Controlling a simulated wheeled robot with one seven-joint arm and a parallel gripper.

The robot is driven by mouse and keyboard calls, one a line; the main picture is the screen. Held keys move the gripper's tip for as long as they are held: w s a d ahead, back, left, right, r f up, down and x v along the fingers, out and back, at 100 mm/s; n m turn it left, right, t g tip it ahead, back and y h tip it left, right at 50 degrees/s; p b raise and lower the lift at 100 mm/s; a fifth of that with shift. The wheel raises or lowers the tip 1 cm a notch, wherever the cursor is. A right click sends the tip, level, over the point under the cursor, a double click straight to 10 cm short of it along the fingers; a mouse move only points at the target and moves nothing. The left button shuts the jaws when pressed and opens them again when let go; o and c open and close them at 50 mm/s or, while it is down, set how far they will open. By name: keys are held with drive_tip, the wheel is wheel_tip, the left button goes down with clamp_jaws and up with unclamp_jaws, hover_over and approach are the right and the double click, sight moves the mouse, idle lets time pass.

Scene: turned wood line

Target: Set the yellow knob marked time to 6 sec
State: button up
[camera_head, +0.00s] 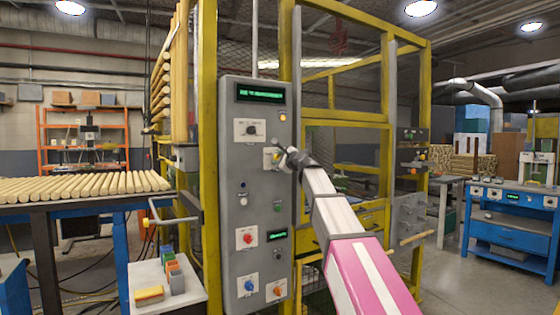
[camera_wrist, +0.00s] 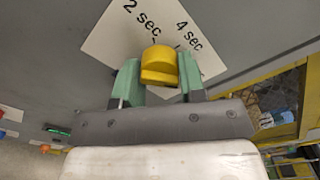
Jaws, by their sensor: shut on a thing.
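The yellow knob (camera_wrist: 158,64) sits on a white plate (camera_wrist: 112,30) on the grey panel. In the wrist view the labels "2 sec" and "4 sec" show above it; the rest of the dial is hidden by the knob and my gripper. The green fingers of my gripper (camera_wrist: 160,78) are shut on the knob, one on each side. I cannot tell which label the knob points to. In the head view my gripper (camera_head: 279,158) is at the plate in the upper middle of the control panel (camera_head: 233,170), and the knob is mostly hidden.
Another dial with a black knob (camera_head: 251,130) is just above. A red knob (camera_head: 248,238), blue knob (camera_head: 249,285) and orange knob (camera_head: 277,291) are lower on the panel. A yellow frame (camera_head: 208,200) stands beside it. Wooden rods (camera_head: 85,187) lie at left.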

drive_tip(key=shift+m, duration=0.3)
drive_tip(key=o, duration=0.9)
drive_tip(key=shift+s+d, duration=0.1)
drive_tip(key=v, duration=1)
drive_tip(key=shift+s+d, duration=0.2)
